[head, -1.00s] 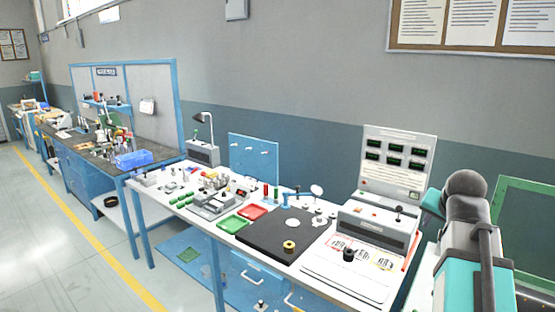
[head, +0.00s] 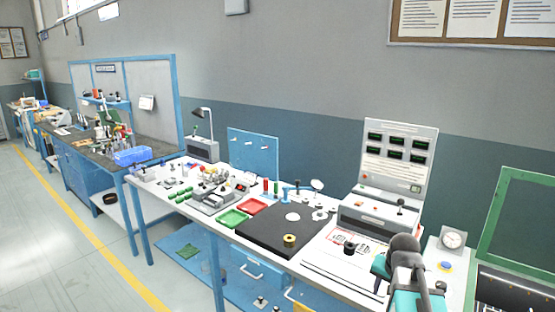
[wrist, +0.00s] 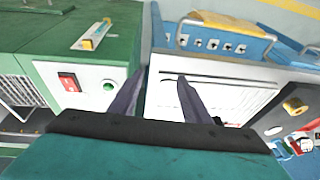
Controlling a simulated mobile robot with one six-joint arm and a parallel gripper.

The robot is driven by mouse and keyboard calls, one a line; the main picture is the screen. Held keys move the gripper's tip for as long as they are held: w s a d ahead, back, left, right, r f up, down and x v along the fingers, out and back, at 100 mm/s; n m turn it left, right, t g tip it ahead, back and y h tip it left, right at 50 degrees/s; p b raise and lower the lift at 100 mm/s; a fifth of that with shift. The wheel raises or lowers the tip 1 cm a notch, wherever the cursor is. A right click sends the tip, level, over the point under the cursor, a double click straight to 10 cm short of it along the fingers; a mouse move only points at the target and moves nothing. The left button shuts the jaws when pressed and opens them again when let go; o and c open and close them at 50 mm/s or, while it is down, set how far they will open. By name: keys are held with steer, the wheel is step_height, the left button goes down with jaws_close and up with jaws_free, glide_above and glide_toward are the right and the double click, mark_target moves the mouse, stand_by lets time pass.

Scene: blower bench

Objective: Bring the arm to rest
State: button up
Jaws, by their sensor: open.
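My arm shows at the lower right of the head view, over the right end of the white bench (head: 262,257). My gripper (wrist: 157,80) shows in the wrist view with its two dark fingers apart and nothing between them. The fingers point toward a white surface and a green machine (wrist: 80,35). In the head view the fingers cannot be made out.
A test panel with dark displays (head: 397,160) stands at the bench's back right. A black mat (head: 272,240) bears a brass ring (head: 290,240). Green tray (head: 232,218) and red tray (head: 252,206) lie beside it. A dial gauge (head: 453,239) and green frame (head: 490,215) stand right. Floor at left is clear.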

steer(key=s+a+f+n+g+b, duration=0.15)
steer(key=s+a+f, duration=0.25)
steer(key=f, duration=0.6)
steer(key=s+a+f+g+y+b, duration=0.15)
steer(key=s+a+f, duration=0.3)
steer(key=f, duration=0.55)
steer(key=s+a+f+n+g, duration=0.1)
steer(key=s+a+f+g, duration=0.3)
steer(key=f, duration=0.6)
steer(key=s+a+f+n+g+b, duration=0.1)
steer(key=s+a+f+n, duration=0.1)
steer(key=s+f, duration=0.6)
steer(key=s+a+f+n+b, duration=0.1)
steer(key=s+a+f+n, duration=0.1)
steer(key=s+f, duration=0.7)
steer(key=shift+s+a+f+n+g, duration=0.15)
steer(key=shift+s+f+n+g, duration=0.25)
steer(key=shift+s, duration=2.55)
steer(key=shift+r, duration=0.1)
